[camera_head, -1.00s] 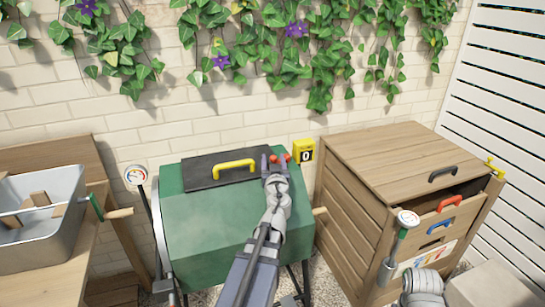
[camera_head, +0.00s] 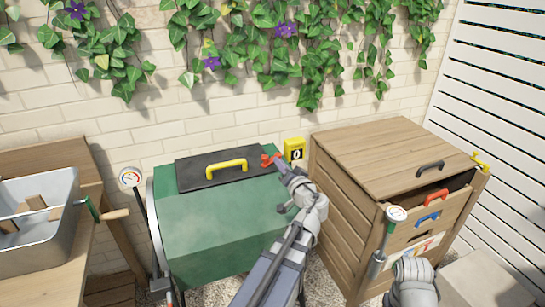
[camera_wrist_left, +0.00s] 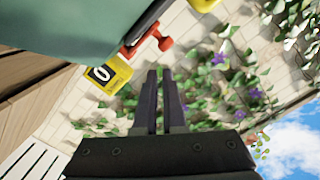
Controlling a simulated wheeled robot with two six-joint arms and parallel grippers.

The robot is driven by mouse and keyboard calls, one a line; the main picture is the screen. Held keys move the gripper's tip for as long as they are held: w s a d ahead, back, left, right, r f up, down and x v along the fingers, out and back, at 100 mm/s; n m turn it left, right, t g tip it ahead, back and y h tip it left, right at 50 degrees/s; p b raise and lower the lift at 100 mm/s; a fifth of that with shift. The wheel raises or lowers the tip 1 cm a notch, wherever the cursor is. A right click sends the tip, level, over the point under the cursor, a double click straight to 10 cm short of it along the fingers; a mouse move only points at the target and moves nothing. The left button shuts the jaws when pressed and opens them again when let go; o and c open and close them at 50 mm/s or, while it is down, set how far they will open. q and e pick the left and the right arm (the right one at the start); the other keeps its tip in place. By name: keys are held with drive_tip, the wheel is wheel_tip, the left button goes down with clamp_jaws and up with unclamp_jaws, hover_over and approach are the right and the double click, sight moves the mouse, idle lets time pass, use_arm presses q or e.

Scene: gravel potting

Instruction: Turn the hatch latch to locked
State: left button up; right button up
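The black hatch (camera_head: 218,168) with its yellow handle (camera_head: 227,166) lies on top of the green drum (camera_head: 215,225). The red latch (camera_head: 271,160) is at the hatch's right end, beside a yellow tag marked 0 (camera_head: 294,149). My left gripper (camera_head: 278,168) is just to the right and front of the latch. In the left wrist view the latch (camera_wrist_left: 147,38) is beyond the fingertips (camera_wrist_left: 159,73), apart from them. A narrow gap shows between the fingers, with nothing in it. My right gripper is not clearly seen.
A wooden cabinet (camera_head: 385,155) with handled drawers stands close on the right. A grey basin (camera_head: 38,225) sits on a wooden bench at left. Gauges on stems (camera_head: 131,177) flank the drum. A brick wall with ivy (camera_head: 265,55) is behind.

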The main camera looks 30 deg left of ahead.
use_arm(q)
drive_tip(key=d+m+g+p, duration=0.1)
drive_tip(key=d+m, duration=0.1)
drive_tip(key=d, duration=0.1)
drive_tip(key=s+d+r+m+g+y, duration=0.1)
drive_tip(key=d+m+g, duration=0.1)
drive_tip(key=d, duration=0.1)
drive_tip(key=s+d+m+g+p, duration=0.1)
drive_tip(key=d+g, duration=0.1)
drive_tip(key=d, duration=0.1)
drive_tip(key=shift+d+r+m+p, duration=0.1)
drive_tip(key=shift+r+m+p, duration=0.1)
drive_tip(key=shift+m+p, duration=0.15)
clamp_jaws()
drive_tip(key=b, duration=0.2)
approach(263, 158)
drive_tip(key=shift+m+g+y, duration=0.25)
drive_tip(key=shift+g+y, duration=0.05)
drive_tip(key=shift+g, duration=0.1)
drive_tip(key=w+a, duration=0.1)
drive_tip(key=w+a+f, duration=0.1)
drive_tip(key=a, duration=0.1)
drive_tip(key=w+a, duration=0.1)
drive_tip(key=a, duration=0.1)
drive_tip(key=shift+w+a+f, duration=0.1)
drive_tip(key=shift+f, duration=0.15)
use_arm(e)
drive_tip(key=shift+r, duration=0.65)
use_arm(q)
drive_tip(key=shift+a, duration=0.1)
